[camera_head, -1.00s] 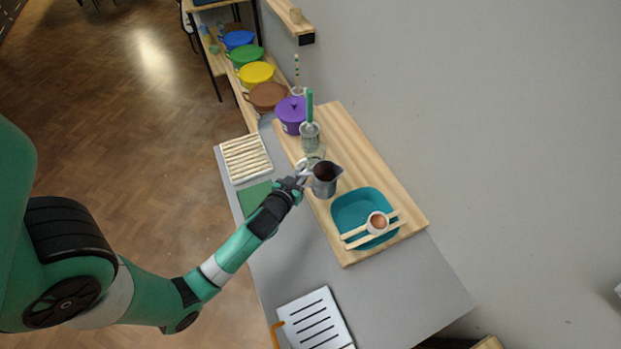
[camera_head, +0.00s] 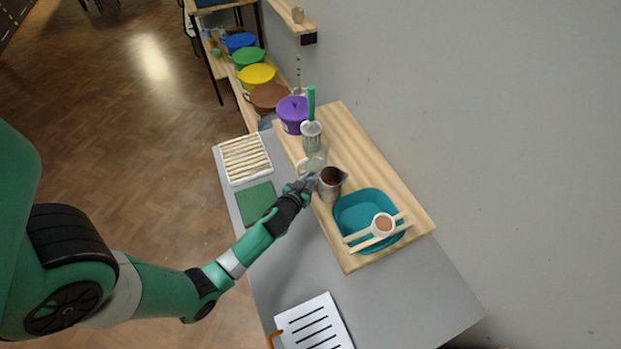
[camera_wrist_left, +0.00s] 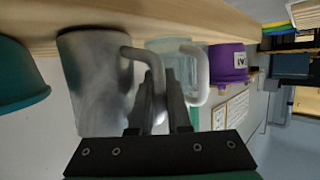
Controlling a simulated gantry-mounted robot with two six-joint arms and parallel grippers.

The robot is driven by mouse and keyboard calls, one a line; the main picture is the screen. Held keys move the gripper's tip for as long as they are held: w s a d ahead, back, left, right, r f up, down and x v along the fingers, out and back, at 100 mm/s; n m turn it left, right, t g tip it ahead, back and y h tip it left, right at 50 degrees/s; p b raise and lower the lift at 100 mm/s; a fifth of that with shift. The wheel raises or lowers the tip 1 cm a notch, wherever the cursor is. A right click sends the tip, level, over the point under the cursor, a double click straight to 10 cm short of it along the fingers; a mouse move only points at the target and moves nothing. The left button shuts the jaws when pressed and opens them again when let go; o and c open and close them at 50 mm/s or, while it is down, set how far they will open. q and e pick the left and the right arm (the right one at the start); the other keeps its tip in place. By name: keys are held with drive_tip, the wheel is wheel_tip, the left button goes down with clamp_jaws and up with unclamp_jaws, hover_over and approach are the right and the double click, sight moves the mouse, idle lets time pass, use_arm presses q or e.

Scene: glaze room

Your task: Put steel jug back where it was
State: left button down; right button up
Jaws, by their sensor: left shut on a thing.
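The steel jug (camera_head: 330,190) is upright at the wooden board (camera_head: 375,160), between a clear jug and the teal basin; its inside looks dark brown. My left gripper (camera_head: 308,183) is at the jug's left side, shut on its handle. In the left wrist view, the grey jug body (camera_wrist_left: 92,85) is beside the fingers (camera_wrist_left: 160,110), with its handle between them. One end of the jug is close against the board there; I cannot tell whether it touches. My right gripper is not in view.
A clear jug (camera_head: 316,158) with a pale handle stands close behind the steel jug. The teal basin (camera_head: 345,211) in front bears two wooden sticks and a small cup (camera_head: 383,225). A purple pot (camera_head: 292,118) is farther back. The grey counter (camera_head: 390,295) in front has free room.

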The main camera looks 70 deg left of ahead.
use_arm(q)
drive_tip(key=shift+f, duration=0.15)
drive_tip(key=c, duration=0.9)
unclamp_jaws()
drive_tip(key=shift+s+d+r, duration=0.1)
drive_tip(key=shift+s+r, duration=0.05)
drive_tip(key=shift+r, duration=0.15)
drive_tip(key=v, duration=1.1)
drive_tip(key=shift+s+d+p, duration=0.2)
drive_tip(key=shift+d+p, duration=0.05)
drive_tip(key=shift+p, duration=0.15)
drive_tip(key=shift+r, duration=0.1)
